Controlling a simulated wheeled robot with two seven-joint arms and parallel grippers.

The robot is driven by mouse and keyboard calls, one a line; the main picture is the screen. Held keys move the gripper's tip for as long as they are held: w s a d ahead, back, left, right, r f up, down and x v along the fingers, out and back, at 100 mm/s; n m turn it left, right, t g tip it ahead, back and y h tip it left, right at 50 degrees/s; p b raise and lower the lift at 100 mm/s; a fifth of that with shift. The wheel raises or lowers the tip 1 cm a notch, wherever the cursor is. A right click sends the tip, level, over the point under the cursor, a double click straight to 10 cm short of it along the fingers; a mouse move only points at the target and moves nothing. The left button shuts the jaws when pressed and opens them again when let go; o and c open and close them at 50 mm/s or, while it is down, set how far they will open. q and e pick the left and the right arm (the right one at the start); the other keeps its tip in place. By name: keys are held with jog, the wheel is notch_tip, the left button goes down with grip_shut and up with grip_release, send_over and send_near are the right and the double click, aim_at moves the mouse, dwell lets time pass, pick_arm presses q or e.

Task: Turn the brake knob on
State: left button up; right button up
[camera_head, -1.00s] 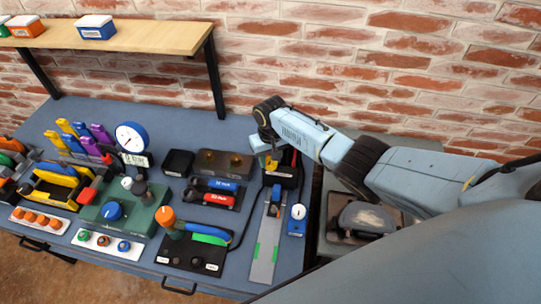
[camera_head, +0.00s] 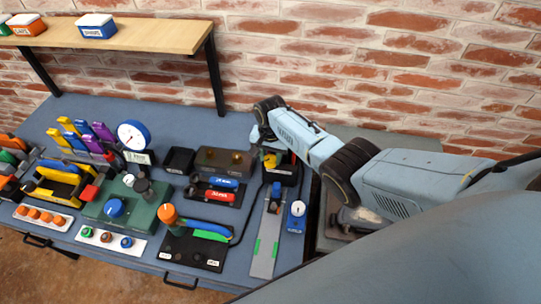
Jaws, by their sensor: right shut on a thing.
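My right arm reaches in from the right, and its gripper (camera_head: 268,152) is at the back right of the bench. It is shut on a small yellow part (camera_head: 270,160) at a black unit (camera_head: 288,172). The fingers and wrist hide much of this part, so its shape and setting are unclear. I cannot read a brake label on any knob. My left gripper is not in view.
The blue bench (camera_head: 228,262) carries a green box (camera_head: 128,205) with a blue knob, a round gauge (camera_head: 133,134), a black box with an orange knob (camera_head: 167,214), and a grey strip (camera_head: 266,245). A wooden shelf (camera_head: 150,40) hangs above. A brick wall stands behind.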

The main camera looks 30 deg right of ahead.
aim_at(271, 159)
dwell(0.5)
jog(key=o, duration=1)
jog(key=shift+r, duration=0.15)
notch_tip(271, 159, up, 13)
